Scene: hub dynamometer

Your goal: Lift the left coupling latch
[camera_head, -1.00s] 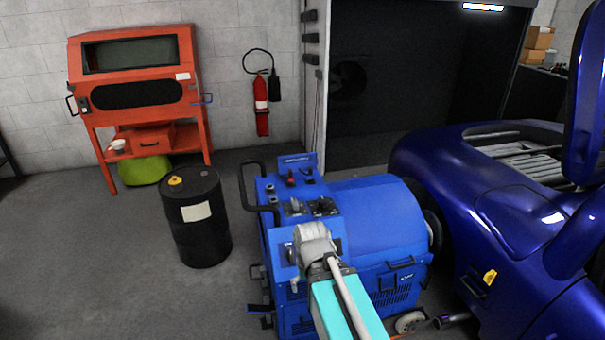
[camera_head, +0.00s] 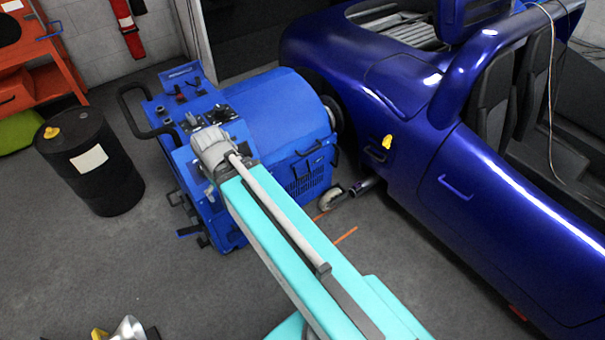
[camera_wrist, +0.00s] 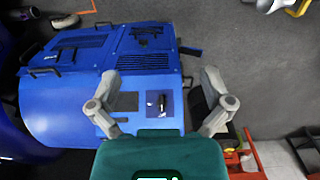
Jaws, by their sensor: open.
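A blue dynamometer cart (camera_head: 270,115) stands beside the blue car. Its top shows panels with dark switches (camera_head: 222,113) and a red knob (camera_head: 180,98). In the wrist view the cart (camera_wrist: 65,105) is below me, and a small dark lever (camera_wrist: 163,103) stands on a dark blue plate. I cannot tell whether this lever is the left coupling latch. My gripper (camera_wrist: 160,75) is open and empty, with its fingers on either side of the plate and lever in the picture. In the head view my wrist hides the gripper and part of the cart.
A black drum (camera_head: 90,165) with a yellow cap stands left of the cart. The blue car (camera_head: 420,110) is close on its right. An orange cabinet (camera_head: 35,60) is at the back left. The grey floor (camera_head: 120,270) in front is mostly clear.

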